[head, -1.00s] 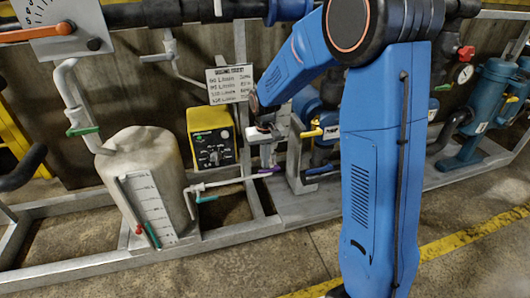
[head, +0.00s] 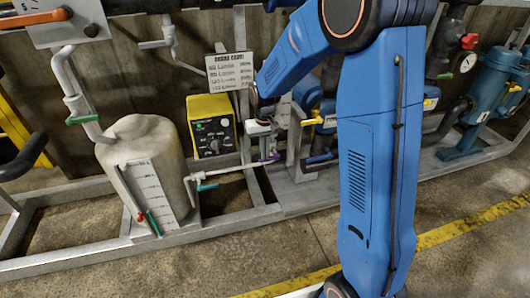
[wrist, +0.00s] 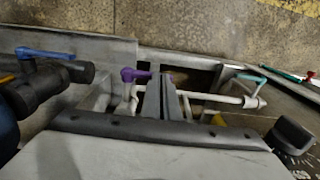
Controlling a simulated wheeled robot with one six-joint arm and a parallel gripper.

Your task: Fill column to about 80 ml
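The white graduated column (head: 152,192) stands upright against the front of a beige tank (head: 143,160) at the left of the head view. Its marks are too small to read, and no liquid level can be made out. A red handle (head: 140,216) and a green handle (head: 154,224) are at its foot. A pipe runs right from the tank, with a teal handle (head: 207,187) and a purple handle (head: 270,160). My gripper (wrist: 164,76) is at the free end of the purple handle (wrist: 134,74). Its fingers look close together; whether they grip the handle is unclear.
A yellow control box (head: 212,126) with a dial stands behind the pipe, below a printed sign (head: 230,71). A blue-handled valve (wrist: 45,53) is left of my gripper in the wrist view. The metal skid frame (head: 100,256) edges the equipment. The floor before it is open.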

